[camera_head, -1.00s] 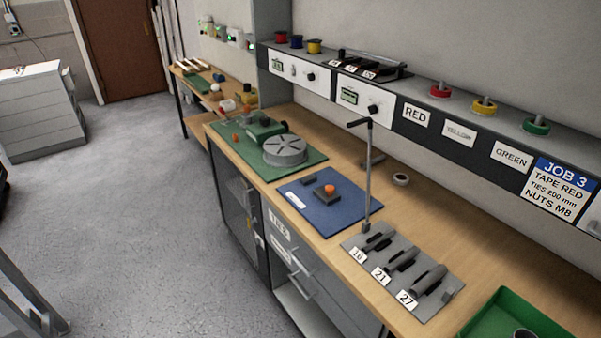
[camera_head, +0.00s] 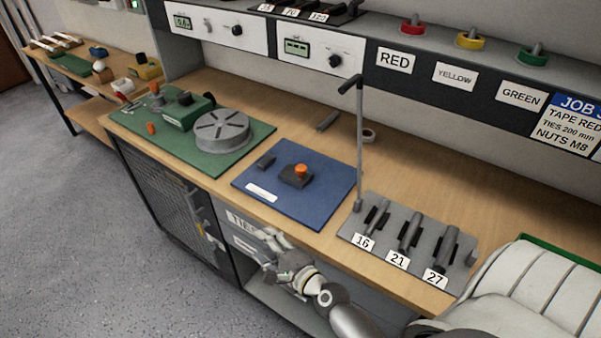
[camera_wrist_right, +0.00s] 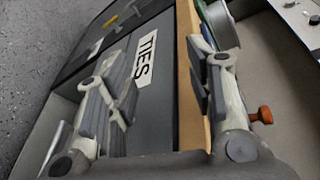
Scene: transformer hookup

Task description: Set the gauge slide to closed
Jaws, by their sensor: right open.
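A dark block with an orange knob (camera_head: 301,170) sits on the blue mat (camera_head: 322,202); I take it for the gauge slide, but its setting cannot be read. A smaller dark block (camera_head: 265,162) lies to its left on the mat. My right gripper (camera_head: 270,256) is open and empty, below the bench's front edge, in front of the drawer labelled TIES (camera_head: 244,223). In the right wrist view, the TIES label (camera_wrist_right: 146,60) shows between the open fingers (camera_wrist_right: 165,85), and an orange knob (camera_wrist_right: 264,115) shows beside the right finger. My left gripper is not in view.
A green mat (camera_head: 240,158) with a grey drum (camera_head: 222,131) lies left of the blue mat. A grey holder (camera_head: 376,242) with slots marked 16, 21 and 27 and a tall post (camera_head: 360,140) stand to the right.

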